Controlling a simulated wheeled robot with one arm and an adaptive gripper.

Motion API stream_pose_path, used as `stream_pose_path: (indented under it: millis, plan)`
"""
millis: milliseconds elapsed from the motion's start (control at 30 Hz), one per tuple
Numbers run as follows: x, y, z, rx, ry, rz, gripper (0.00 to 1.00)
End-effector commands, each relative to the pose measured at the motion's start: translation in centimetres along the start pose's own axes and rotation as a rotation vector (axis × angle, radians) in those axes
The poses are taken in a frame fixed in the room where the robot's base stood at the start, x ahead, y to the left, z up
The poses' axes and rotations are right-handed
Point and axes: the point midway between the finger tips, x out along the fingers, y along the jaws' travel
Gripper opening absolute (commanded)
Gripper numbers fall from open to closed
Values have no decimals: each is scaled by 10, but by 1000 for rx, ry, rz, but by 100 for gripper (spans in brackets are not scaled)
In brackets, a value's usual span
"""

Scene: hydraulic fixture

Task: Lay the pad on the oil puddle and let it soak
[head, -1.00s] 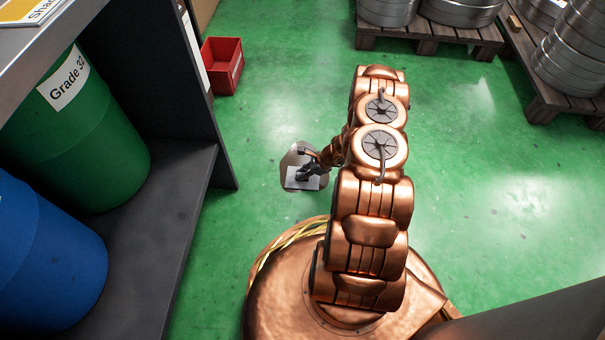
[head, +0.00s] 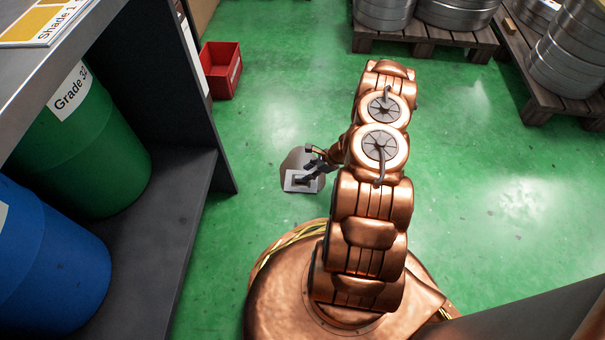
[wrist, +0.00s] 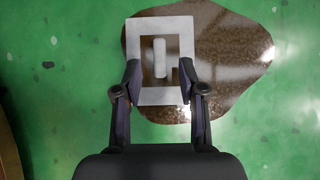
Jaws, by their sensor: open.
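The pad (wrist: 185,27) is a pale rectangle with a brown middle and a short light grip bar (wrist: 160,57) at its centre. It lies over the left part of the brown oil puddle (wrist: 235,55), its left edge reaching the puddle's border. I cannot tell whether the brown is soaked oil or puddle showing through. My gripper (wrist: 160,78) is open, one finger on each side of the bar and apart from it. In the head view my gripper (head: 312,168) is just above and right of the pad (head: 290,187), partly covering it; the puddle (head: 293,160) shows behind.
A red bin (head: 220,72) stands on the green floor beyond. A dark shelf (head: 165,220) with green (head: 75,150) and blue (head: 50,260) drums is at the left. Pallets (head: 440,42) with metal coils stand at the back right. Floor around the puddle is clear.

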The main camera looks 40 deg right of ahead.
Motion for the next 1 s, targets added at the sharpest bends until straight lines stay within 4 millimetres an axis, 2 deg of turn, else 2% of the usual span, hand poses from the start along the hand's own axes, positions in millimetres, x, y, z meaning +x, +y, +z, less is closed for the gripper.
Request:
stream_pose_path:
  millis: [33, 200, 400, 567, 667, 733, 833, 1000]
  plan:
    - [-15, -1, 3, 1, 0, -3, 41]
    - [-44, 0, 2, 3, 0, -1, 41]
    - [-65, 0, 1, 1, 0, 1, 41]
    - [-72, 0, 6, -14, -2, 5, 41]
    - [-78, -2, 26, -66, -10, 20, 41]
    - [-83, -2, 48, -127, -19, 40, 41]
    - [-94, 0, 88, -235, -36, 75, 41]
    - [-113, 18, 154, -419, -63, 149, 41]
